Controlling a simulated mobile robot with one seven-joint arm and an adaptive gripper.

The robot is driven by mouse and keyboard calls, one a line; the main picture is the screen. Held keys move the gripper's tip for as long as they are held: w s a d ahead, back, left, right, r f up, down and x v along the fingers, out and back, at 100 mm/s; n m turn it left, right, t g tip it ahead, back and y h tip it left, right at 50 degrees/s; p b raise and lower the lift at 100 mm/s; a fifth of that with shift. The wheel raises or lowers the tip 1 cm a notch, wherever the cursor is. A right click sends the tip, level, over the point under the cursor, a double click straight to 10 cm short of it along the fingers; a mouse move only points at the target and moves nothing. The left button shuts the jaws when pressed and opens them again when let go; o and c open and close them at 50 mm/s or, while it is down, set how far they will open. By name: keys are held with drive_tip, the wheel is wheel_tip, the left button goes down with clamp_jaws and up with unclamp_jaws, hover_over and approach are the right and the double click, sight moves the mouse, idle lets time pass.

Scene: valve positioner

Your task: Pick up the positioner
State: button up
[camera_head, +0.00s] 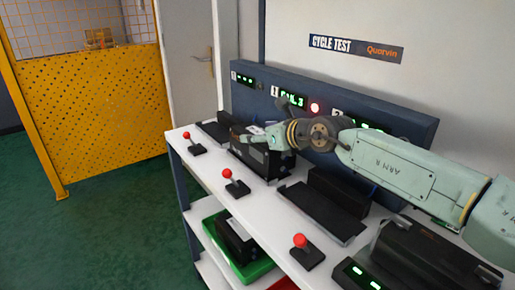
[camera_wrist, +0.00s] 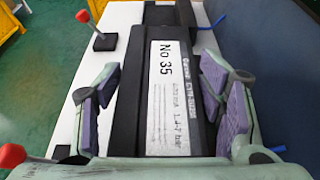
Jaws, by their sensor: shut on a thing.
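The positioner is a black box (camera_head: 255,160) at the middle station of the white bench in the head view. In the wrist view the positioner (camera_wrist: 174,100) carries a white label reading "No 35". My gripper (camera_wrist: 160,82) has its purple-padded fingers on both sides of the box and is shut on it. In the head view my gripper (camera_head: 268,138) reaches over the top of the box from the right. The fingers hide part of it there. I cannot tell whether the box is clear of the bench.
Red-knobbed levers (camera_head: 236,186) line the bench's front edge. An empty black cradle (camera_head: 322,205) is to the right of the box. A dark panel (camera_head: 390,118) with green displays and a red lamp stands behind. A green tray (camera_head: 240,262) with a black unit sits on the shelf below.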

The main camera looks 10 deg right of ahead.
drive_tip(key=shift+a, duration=0.1)
clamp_jaws()
drive_tip(key=shift+r, duration=0.15)
idle(0.4)
